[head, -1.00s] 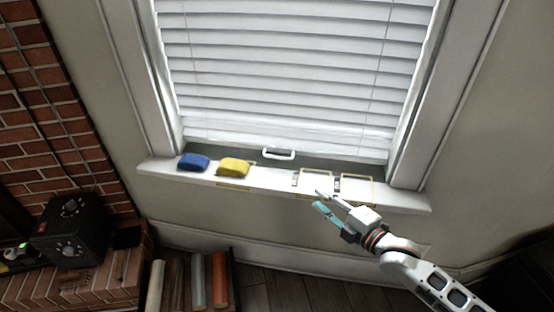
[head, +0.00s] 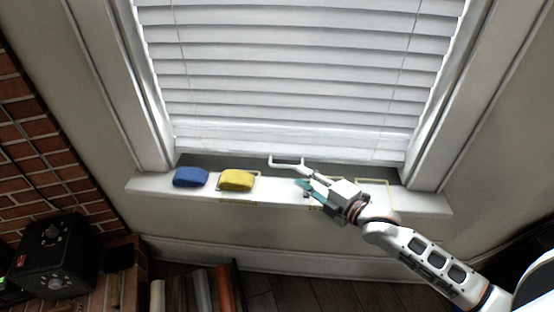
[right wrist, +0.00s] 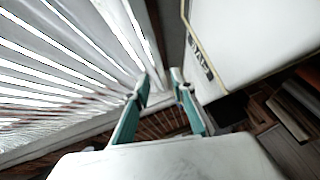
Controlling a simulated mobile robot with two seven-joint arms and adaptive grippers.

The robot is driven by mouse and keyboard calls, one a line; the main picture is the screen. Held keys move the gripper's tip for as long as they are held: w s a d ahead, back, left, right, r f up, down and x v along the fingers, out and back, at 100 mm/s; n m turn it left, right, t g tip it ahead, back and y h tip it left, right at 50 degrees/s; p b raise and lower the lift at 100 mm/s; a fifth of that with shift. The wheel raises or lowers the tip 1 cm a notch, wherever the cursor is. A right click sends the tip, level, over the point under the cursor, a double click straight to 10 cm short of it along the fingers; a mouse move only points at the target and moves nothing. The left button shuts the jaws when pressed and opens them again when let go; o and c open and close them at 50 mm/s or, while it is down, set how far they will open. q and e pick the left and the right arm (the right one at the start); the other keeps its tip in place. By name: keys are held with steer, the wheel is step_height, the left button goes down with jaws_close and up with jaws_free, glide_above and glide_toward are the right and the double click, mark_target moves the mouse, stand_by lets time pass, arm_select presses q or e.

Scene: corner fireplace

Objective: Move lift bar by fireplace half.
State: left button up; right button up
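The lift bar is the small white handle (head: 287,161) at the middle of the bottom edge of the white blinds (head: 290,90), in the head view. My right gripper (head: 302,176) is just below and right of it, over the sill. Its upper fingertip overlaps the bar's right end in the picture; I cannot tell whether they touch. In the right wrist view its two teal fingers (right wrist: 160,79) stand apart, with nothing clearly held between them. The bar is not clearly made out there. My left gripper is not in view.
A blue sponge-like block (head: 191,177) and a yellow one (head: 237,180) lie on the white window sill (head: 425,202), left of the gripper. Yellow-outlined rectangles mark the sill. A black box (head: 52,255) stands by the brick fireplace (head: 35,150) at left.

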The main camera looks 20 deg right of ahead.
mark_target(287, 167)
steer(key=shift+b+x, duration=0.6)
steer(key=shift+x, duration=3.45)
jaws_close()
